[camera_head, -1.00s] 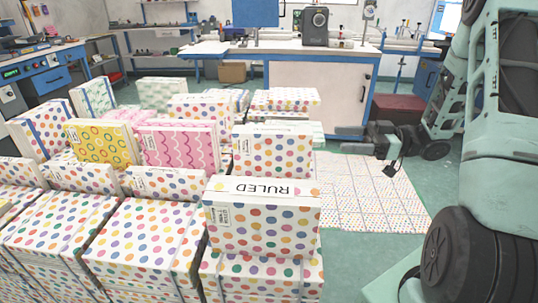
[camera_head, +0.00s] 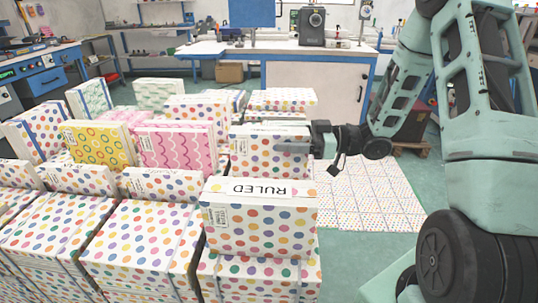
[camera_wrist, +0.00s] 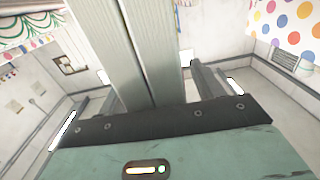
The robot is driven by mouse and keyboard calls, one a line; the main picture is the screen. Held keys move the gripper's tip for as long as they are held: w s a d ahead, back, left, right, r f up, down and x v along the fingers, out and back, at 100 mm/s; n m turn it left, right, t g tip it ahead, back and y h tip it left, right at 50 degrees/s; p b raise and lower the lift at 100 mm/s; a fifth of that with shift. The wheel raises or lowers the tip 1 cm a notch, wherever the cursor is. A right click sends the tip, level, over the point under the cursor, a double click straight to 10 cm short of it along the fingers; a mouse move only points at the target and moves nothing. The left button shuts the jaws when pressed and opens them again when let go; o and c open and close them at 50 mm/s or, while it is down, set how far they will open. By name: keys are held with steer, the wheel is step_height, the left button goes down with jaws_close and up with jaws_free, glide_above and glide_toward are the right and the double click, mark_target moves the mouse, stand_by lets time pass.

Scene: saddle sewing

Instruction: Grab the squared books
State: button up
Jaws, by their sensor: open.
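No "SQUARED" label is readable in these views. My gripper (camera_head: 283,138) points left, in front of the white dotted books (camera_head: 262,165) at the right end of the rows in the head view. Its jaws are open. In the wrist view, my gripper's fingers (camera_wrist: 153,80) stand either side of two pale, lined book edges (camera_wrist: 130,45); whether they touch is unclear. A dotted book marked "RULED" (camera_head: 258,222) stands on a front stack. A yellow-ringed book (camera_head: 98,145) and a pink wavy book (camera_head: 176,148) stand to the left.
Several dotted bundles (camera_head: 140,240) crowd the left and front. Green-patterned books (camera_head: 158,93) stand behind. A flat dotted layer (camera_head: 365,190) lies on the floor at right. A white cabinet (camera_head: 315,90) stands at the back.

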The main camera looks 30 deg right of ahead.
steer(key=shift+a, duration=0.1)
steer(key=shift+c, duration=0.3)
jaws_close()
steer(key=shift+w, duration=0.1)
steer(key=shift+r, duration=0.15)
